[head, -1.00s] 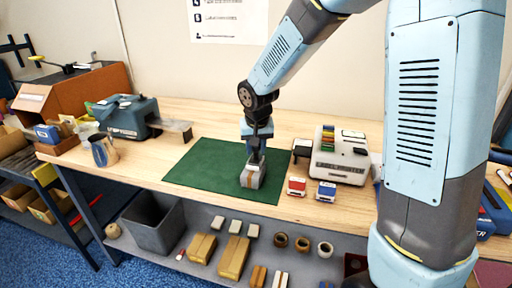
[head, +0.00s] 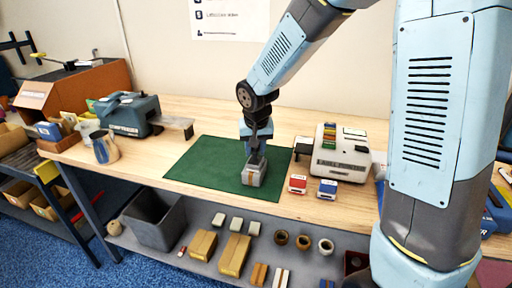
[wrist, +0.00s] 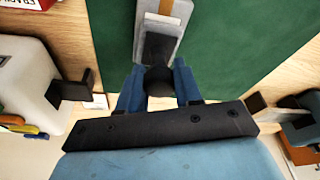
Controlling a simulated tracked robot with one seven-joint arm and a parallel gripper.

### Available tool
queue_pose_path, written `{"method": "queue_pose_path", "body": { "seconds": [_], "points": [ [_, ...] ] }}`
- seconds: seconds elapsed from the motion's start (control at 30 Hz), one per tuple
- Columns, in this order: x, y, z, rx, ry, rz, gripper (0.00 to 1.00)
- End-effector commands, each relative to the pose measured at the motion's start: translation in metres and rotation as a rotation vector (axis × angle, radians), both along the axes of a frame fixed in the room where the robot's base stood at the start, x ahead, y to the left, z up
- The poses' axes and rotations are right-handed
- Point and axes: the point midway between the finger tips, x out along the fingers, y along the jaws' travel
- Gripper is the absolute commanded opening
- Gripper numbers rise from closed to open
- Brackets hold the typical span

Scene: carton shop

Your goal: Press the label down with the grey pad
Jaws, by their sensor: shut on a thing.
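A small grey carton (head: 252,180) with a tan tape stripe stands on the green mat (head: 205,165), near its front edge. My gripper (head: 256,150) points down right above it. In the wrist view my gripper (wrist: 158,88) is shut on the dark round handle of the grey pad (wrist: 158,47). The pad lies over the top of the carton, which also shows in the wrist view (wrist: 178,24). The pad looks close to or touching the carton top; I cannot tell which. I cannot make out the label; the pad may cover it.
A label printer (head: 342,160) stands right of the mat, with a red box (head: 297,184) and a blue box (head: 327,190) in front of it. A blue-grey machine (head: 128,115) and a jug (head: 104,148) stand to the left. The mat around the carton is clear.

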Motion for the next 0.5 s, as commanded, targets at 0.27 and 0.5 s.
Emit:
{"method": "queue_pose_path", "body": {
  "seconds": [0.27, 0.5],
  "points": [
    [-0.0093, 0.0036, 0.0012, 0.000, 0.000, 0.001, 0.10],
    [-0.0095, 0.0036, 0.0015, 0.000, 0.000, 0.000, 0.10]
  ]
}}
